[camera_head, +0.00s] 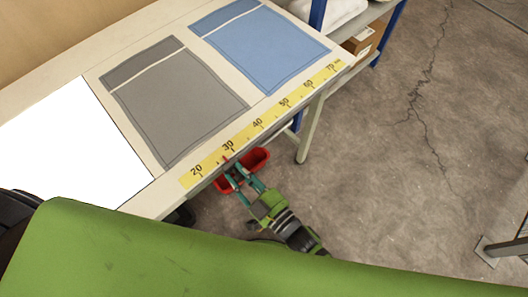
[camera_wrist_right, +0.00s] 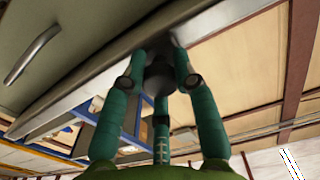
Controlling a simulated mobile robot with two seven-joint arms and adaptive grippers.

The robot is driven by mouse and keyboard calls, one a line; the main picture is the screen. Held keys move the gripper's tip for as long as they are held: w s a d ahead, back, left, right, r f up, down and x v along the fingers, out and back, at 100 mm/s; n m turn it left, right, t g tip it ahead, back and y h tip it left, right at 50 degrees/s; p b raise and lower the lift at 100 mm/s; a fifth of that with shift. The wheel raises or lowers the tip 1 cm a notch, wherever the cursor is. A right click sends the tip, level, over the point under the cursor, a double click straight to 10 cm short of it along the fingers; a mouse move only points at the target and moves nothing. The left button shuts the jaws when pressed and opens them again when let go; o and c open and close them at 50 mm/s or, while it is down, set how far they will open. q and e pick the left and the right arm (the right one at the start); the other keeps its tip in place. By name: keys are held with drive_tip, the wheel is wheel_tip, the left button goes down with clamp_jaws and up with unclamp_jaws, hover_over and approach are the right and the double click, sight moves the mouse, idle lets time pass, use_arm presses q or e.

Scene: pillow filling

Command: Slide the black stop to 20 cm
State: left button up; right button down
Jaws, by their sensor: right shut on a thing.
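The yellow scale (camera_head: 270,120) runs along the table's front edge, with numbers from 20 to 70. My right gripper (camera_head: 236,174) is at this edge, just below the 30 mark, with its fingertips against the edge. A small red pointer (camera_head: 226,159) shows at the edge near 30. In the right wrist view my gripper (camera_wrist_right: 160,70) is shut on the dark, rounded stop (camera_wrist_right: 158,77) under a metal rail (camera_wrist_right: 110,75). The head view does not show the stop clearly. My left gripper is not in view.
Red bins (camera_head: 256,158) hang under the table edge around my right gripper. A grey cloth panel (camera_head: 180,100), a blue one (camera_head: 262,48) and a white sheet (camera_head: 70,140) lie on the table. A shelf with a cardboard box (camera_head: 358,42) stands beyond.

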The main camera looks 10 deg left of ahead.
drive_tip(key=s+a, duration=0.2)
drive_tip(key=s, duration=0.1)
drive_tip(key=s+a, duration=0.2)
drive_tip(key=shift+s, duration=0.15)
drive_tip(key=shift+s+a, duration=0.2)
drive_tip(key=shift+s, duration=0.15)
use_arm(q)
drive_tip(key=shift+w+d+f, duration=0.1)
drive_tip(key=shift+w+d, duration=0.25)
use_arm(e)
drive_tip(key=shift+s, duration=0.1)
drive_tip(key=c, duration=1.1)
unclamp_jaws()
drive_tip(key=shift+o, duration=0.8)
drive_tip(key=shift+a, duration=0.1)
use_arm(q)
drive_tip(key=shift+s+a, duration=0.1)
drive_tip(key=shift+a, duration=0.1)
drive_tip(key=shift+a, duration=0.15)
